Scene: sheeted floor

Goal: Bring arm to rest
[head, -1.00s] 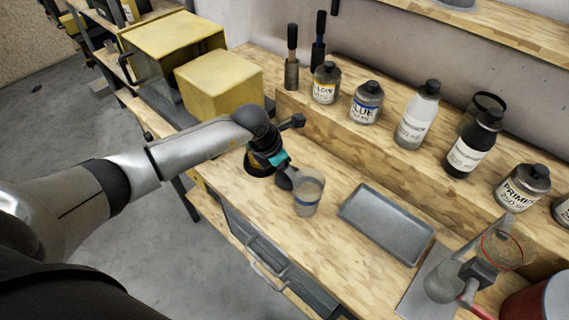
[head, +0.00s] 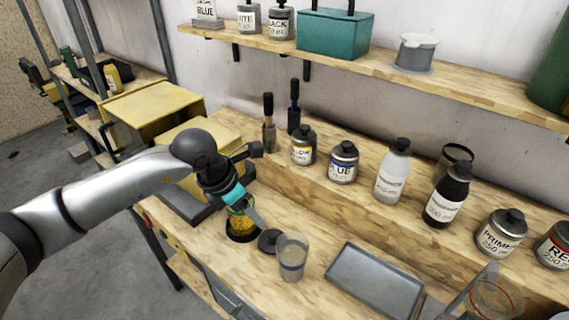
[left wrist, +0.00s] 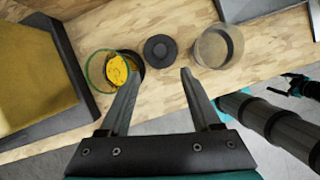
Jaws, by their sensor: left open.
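My left arm comes in from the left in the head view. My left gripper (head: 257,222) hangs over the wooden bench (head: 330,222), its jaws pointing down. In the left wrist view its fingers (left wrist: 160,74) are spread apart with nothing between them. An open jar with yellow contents (left wrist: 117,70) is beside the left finger in that view. A black round lid (left wrist: 160,50) lies beyond the fingertips. A clear cup (left wrist: 217,46) stands to the lid's right; the cup also shows in the head view (head: 292,256). Dark, teal-banded parts at the wrist view's right seem mine; right jaws are unclear.
A grey tray (head: 374,283) lies right of the cup. Bottles and cans, including a blue-labelled can (head: 343,162), line the raised ledge behind. Yellow boxes (head: 150,108) stand left, near my arm. A wall shelf (head: 480,92) holds a teal box (head: 335,34).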

